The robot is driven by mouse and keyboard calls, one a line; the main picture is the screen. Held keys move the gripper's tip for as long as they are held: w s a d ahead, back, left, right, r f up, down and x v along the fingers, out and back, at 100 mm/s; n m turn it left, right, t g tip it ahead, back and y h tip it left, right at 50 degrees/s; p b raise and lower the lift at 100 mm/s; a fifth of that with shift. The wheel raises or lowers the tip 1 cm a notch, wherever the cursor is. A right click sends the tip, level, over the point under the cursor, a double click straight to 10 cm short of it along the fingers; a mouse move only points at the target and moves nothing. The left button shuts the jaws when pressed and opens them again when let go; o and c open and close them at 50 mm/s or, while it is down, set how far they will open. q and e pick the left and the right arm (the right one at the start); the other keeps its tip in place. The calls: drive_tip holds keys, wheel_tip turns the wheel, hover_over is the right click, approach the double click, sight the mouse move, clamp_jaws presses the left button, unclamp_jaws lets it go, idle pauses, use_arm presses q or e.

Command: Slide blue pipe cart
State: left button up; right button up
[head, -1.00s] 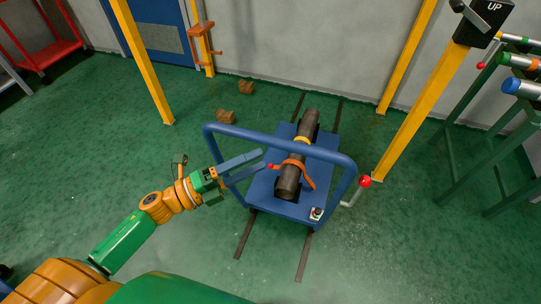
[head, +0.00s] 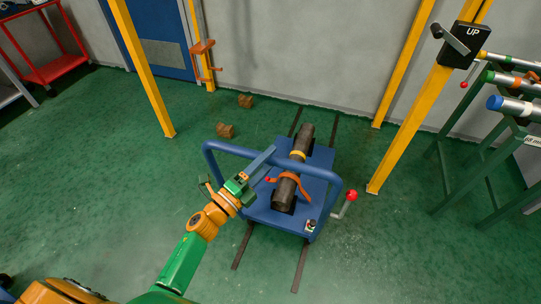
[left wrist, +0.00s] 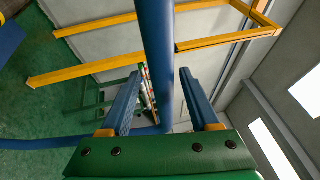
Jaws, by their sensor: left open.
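The blue pipe cart (head: 262,213) stands on two dark floor rails, with a dark pipe (head: 306,140) lying along it under an orange strap (head: 290,176). Its raised blue handle bar (head: 228,149) arches across the near side and also shows in the left wrist view (left wrist: 156,45). My left gripper (head: 268,160) is open at the bar, left of its middle. In the left wrist view the bar runs between the two blue fingers of the left gripper (left wrist: 158,75), with a gap visible on each side. My right gripper is not in view.
A lever with a red knob (head: 351,196) sticks out at the cart's right side. Yellow posts (head: 408,125) stand near the wall. A green pipe rack (head: 470,160) is at the right. Two brown blocks (head: 225,131) lie left of the rails. The left floor is clear.

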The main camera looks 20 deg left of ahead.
use_arm(q)
drive_tip(key=shift+w+d+r, duration=0.1)
drive_tip(key=shift+w+d, duration=0.1)
drive_tip(key=shift+w, duration=0.25)
drive_tip(key=shift+s+d+r, duration=0.15)
drive_tip(key=shift+d, duration=0.1)
drive_tip(key=shift+a, duration=0.1)
clamp_jaws()
idle(0.8)
